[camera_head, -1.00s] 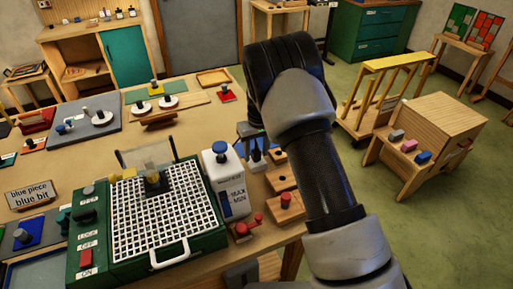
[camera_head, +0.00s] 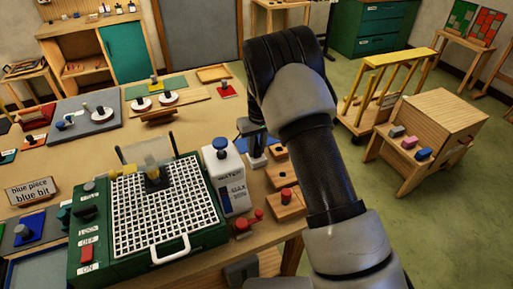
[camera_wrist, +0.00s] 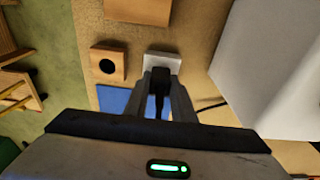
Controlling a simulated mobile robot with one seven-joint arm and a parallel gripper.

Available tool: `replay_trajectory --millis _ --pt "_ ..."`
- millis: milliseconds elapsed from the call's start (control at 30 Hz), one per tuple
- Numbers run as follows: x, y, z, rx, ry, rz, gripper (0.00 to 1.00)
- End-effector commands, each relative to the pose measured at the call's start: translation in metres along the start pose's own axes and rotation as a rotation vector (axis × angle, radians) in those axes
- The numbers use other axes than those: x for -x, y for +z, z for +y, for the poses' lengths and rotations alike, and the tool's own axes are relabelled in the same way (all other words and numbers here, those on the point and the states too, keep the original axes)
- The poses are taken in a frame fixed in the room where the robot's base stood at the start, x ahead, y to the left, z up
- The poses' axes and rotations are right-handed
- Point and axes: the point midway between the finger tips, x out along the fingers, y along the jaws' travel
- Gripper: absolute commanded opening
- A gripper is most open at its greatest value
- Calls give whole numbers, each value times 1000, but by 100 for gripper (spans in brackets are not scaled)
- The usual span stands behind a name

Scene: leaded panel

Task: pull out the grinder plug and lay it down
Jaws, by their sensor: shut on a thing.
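The black grinder plug (camera_wrist: 160,80) is between the two fingers of my gripper (camera_wrist: 163,82) in the wrist view. The fingers are shut on it. A white socket block (camera_wrist: 163,60) lies directly beyond the plug; I cannot tell whether the pins are still in it. A dark cord (camera_wrist: 210,107) shows to the right of the fingers. In the head view my gripper (camera_head: 256,138) points down behind the white water tank, partly hidden by my wrist. The green grinder (camera_head: 205,238) with its white grid stands on the table to the left.
The white water tank (camera_head: 230,190) stands close to my gripper and shows as a large pale block (camera_wrist: 270,60) in the wrist view. A blue mat (camera_wrist: 115,100) and wooden blocks with holes (camera_wrist: 107,64) lie to the left there. The table's right edge is near.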

Motion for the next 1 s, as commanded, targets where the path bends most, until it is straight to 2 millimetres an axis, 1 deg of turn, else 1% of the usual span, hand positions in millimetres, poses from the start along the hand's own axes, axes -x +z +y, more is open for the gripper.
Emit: replay_trajectory --millis 33,300,1000 --pt "4 -2 0 0 1 6 0" --pt "8 -4 1 0 1 8 0" --pt "15 -3 0 0 0 5 0"
